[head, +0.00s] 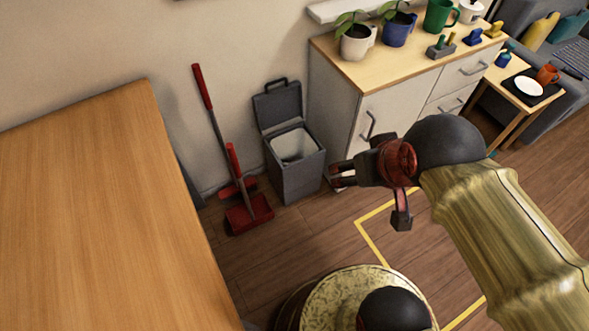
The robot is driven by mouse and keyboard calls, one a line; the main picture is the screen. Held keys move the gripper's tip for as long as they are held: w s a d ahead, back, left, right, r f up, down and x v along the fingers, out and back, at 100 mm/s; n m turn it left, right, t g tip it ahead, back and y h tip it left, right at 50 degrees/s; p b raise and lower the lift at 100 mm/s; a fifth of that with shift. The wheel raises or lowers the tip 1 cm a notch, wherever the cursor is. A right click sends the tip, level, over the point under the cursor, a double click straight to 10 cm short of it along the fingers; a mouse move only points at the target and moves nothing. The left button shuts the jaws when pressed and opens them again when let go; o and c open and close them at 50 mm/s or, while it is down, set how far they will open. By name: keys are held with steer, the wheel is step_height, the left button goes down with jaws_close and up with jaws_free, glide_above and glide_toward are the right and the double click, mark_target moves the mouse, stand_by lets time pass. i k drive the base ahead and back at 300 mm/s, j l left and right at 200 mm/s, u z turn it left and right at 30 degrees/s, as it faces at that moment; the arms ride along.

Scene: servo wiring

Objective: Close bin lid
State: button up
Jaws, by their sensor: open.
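The dark grey bin (296,176) stands on the floor against the wall, left of the white cabinet. Its lid (279,105) is raised and leans back towards the wall, with a handle loop on its top edge. A pale liner (294,143) shows in the open mouth. My gripper (368,202) is open and empty, in front of the cabinet and to the right of the bin in the picture. Its fingers point left and down, apart from the bin and lid. The gripper hides a little of the cabinet's lower front.
A red broom (203,88) and red dustpan (248,212) stand left of the bin. A wooden table (90,210) fills the left. The white cabinet (345,105) with plants and mugs on top stands close on the bin's right. Floor in front of the bin is clear.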

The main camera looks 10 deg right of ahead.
mark_target(275, 106)
steer(key=i+j, duration=0.15)
steer(key=i, duration=0.35)
steer(key=i+j, duration=0.15)
steer(key=i, duration=0.3)
